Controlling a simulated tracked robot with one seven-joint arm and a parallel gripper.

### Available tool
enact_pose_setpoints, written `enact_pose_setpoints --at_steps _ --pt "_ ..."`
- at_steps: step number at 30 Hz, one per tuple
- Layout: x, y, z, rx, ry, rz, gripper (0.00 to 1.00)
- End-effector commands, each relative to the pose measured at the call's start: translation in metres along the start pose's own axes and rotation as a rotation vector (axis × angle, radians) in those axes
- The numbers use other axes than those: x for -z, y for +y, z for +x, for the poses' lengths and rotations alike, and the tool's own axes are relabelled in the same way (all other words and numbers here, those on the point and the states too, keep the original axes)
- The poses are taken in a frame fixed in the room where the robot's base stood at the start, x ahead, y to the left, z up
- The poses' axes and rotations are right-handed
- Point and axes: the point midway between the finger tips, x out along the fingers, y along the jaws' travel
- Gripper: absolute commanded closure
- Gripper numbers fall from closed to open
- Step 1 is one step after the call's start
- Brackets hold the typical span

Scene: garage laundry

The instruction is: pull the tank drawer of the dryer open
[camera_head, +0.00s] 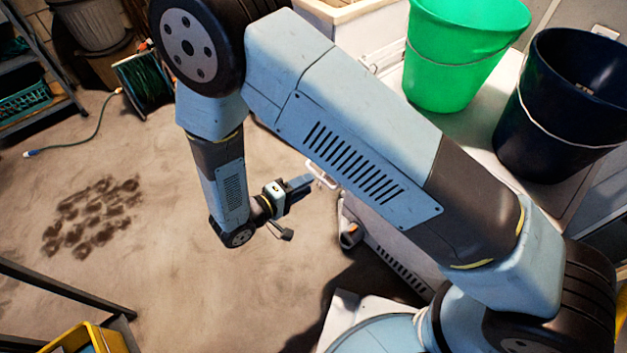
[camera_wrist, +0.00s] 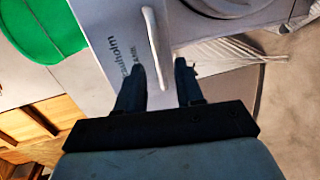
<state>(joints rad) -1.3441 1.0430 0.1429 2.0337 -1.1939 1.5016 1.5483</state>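The dryer (camera_head: 495,128) is a pale box at the right in the head view, largely behind my arm. A light bar handle (camera_head: 322,174) sticks out from its front. In the wrist view the handle (camera_wrist: 156,45) runs up and down in the picture, in front of a grey panel (camera_wrist: 105,35) with dark lettering, which I take for the tank drawer front. My gripper (camera_head: 303,183) is at the handle; in the wrist view my gripper (camera_wrist: 161,68) is open, with the handle's end between its fingers and a gap on either side. I see no opening around the drawer.
A green bucket (camera_head: 455,55) and a dark blue bucket (camera_head: 560,110) stand on top of the dryer. A hose reel (camera_head: 143,82) and shelving (camera_head: 30,85) are at the left. A yellow crate (camera_head: 88,340) is at lower left. The floor left of the dryer is mostly clear.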

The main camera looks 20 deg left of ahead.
Motion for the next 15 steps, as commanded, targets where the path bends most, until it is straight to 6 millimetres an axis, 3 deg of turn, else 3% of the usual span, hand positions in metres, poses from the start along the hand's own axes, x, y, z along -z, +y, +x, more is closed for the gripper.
enact_pose_setpoints --at_steps 9,15 --pt "0.000 -0.001 -0.062 0.001 0.002 0.001 0.63" --pt "0.000 -0.001 -0.085 0.002 0.001 -0.001 0.63"
